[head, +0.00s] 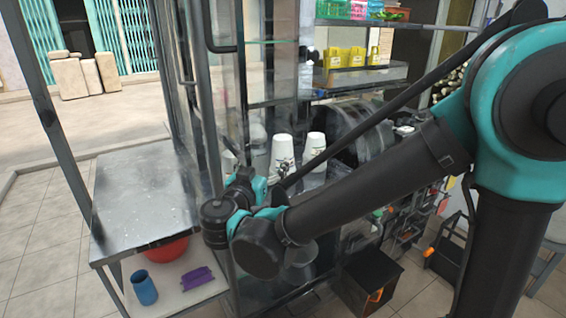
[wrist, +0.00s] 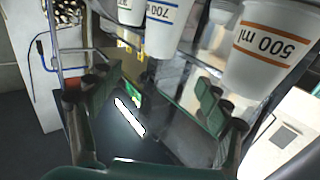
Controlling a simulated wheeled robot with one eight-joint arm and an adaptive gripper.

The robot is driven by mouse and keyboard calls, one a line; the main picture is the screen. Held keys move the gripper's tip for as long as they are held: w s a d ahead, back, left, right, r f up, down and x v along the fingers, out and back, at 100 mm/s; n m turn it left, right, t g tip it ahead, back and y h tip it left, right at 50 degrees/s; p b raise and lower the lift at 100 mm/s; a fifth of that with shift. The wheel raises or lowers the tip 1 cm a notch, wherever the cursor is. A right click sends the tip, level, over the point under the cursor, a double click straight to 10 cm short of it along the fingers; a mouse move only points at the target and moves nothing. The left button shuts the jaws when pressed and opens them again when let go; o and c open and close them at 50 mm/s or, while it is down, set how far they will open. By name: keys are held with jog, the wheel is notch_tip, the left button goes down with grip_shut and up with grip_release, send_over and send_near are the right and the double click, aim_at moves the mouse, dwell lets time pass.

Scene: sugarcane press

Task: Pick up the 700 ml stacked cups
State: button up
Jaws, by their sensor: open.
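The 700 ml stacked cups (wrist: 163,28) are white with a blue band and blue lettering, which reads upside down at the top of the wrist view. Their upper part is cut off by the frame edge. In the wrist view my gripper (wrist: 152,88) is open, its two dark fingers spread wide with nothing between them. The 700 ml stack lies beyond the fingertips, apart from them. In the head view two white cup stacks (head: 283,148) stand on the stall counter behind my wrist; their labels are too small to read and my fingertips are hard to make out.
A white 500 ml cup stack (wrist: 268,50) with an orange band stands right of the 700 ml stack, and another white stack (wrist: 131,10) stands left. A metal-topped table (head: 145,200) is at left. Yellow containers (head: 345,57) sit on a shelf above. Frame posts and glass stand close by.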

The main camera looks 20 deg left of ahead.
send_near(283, 137)
jog(key=w, duration=0.2)
jog(key=w+f, duration=0.1)
jog(key=w, duration=0.2)
jog(key=shift+a+f, duration=0.15)
jog(key=shift+f, duration=0.05)
jog(key=shift+w+r, duration=0.2)
jog(key=shift+w, duration=2.4)
jog(key=c, duration=1.7)
